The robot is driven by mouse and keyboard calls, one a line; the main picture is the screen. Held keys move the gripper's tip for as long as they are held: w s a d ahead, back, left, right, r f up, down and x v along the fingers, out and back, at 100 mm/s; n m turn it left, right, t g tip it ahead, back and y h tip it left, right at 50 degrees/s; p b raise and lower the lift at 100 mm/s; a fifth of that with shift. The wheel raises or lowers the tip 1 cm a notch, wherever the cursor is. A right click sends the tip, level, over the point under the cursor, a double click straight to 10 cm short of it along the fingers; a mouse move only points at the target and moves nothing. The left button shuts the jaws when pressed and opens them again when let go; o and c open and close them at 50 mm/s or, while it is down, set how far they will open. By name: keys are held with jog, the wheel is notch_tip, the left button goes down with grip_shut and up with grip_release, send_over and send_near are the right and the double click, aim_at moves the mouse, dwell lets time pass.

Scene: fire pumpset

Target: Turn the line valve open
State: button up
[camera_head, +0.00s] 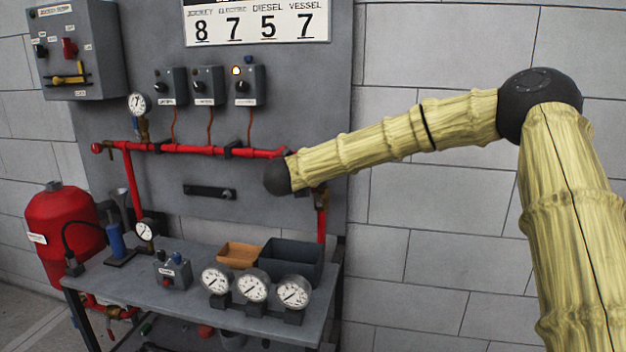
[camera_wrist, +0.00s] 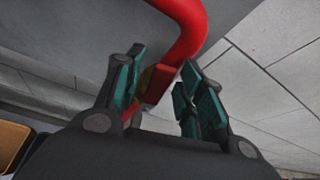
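The red pipe (camera_head: 200,149) runs across the grey panel, then goes down at the right. My arm's dark end covers its right bend and most of the line valve in the head view. In the wrist view the curved red pipe (camera_wrist: 186,30) comes down from the top to a red block-like part (camera_wrist: 157,85), which seems to be the valve. My gripper (camera_wrist: 165,88) has its teal fingers apart, one on each side of this part. I cannot tell whether either finger touches it.
A bench (camera_head: 150,285) stands below with several gauges, an orange tray (camera_head: 240,254) and a dark bin (camera_head: 291,263) under my arm. A red tank (camera_head: 65,235) stands at the left. The block wall at the right is bare.

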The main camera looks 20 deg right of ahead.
jog(key=v, duration=1.2)
jog(key=shift+r, duration=0.1)
